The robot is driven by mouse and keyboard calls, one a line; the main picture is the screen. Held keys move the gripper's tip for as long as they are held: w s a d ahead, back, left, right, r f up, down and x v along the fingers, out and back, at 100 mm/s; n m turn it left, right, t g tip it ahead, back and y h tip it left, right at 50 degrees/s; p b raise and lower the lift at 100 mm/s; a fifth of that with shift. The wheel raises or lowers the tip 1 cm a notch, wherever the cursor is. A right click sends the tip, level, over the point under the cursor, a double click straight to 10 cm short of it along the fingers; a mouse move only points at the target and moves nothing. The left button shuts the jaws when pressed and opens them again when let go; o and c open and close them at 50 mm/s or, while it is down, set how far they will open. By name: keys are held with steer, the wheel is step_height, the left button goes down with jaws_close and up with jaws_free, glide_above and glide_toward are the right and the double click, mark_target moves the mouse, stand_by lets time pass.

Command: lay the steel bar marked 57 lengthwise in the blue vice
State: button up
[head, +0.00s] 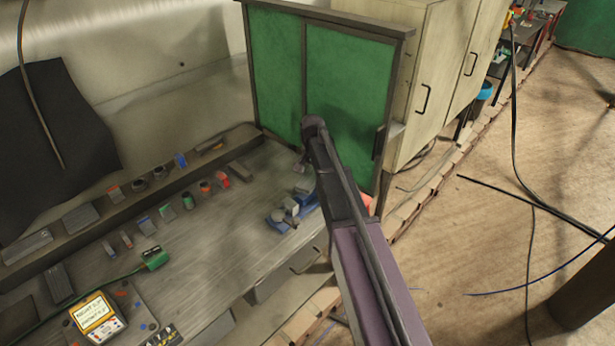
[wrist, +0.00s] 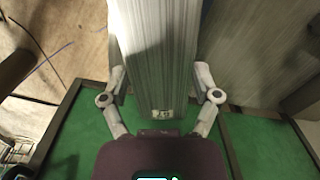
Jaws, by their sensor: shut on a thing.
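The steel bar (wrist: 155,55) fills the upper middle of the wrist view, a grey brushed block with a small label at its near end; the number is too blurred to read. My gripper (wrist: 160,82) is shut on the bar, one finger on each side. In the head view my gripper is small and partly hidden by my arm, near the right end of the bench. The blue vice (head: 277,222) stands there with grey jaws, near the bench's front edge, partly hidden by my arm. I cannot tell whether the bar touches the vice.
The workbench (head: 215,255) carries several small tools and blocks along its back. A green-panelled cabinet (head: 340,85) stands close behind my gripper at the bench's right end. A green connector (head: 154,258) with a cable and a lit display box (head: 95,316) lie to the left.

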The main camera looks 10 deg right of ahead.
mark_target(310, 169)
steer(key=w+f+m, duration=0.1)
steer(key=w+f+m+b, duration=0.1)
steer(key=w+m, duration=0.1)
steer(key=shift+w+a, duration=0.1)
steer(key=shift+f+b, duration=0.15)
steer(key=shift+b, duration=0.25)
steer(key=shift+f+b, duration=3.05)
steer(key=shift+f, duration=0.15)
steer(key=o, duration=1.1)
steer(key=shift+o, duration=0.2)
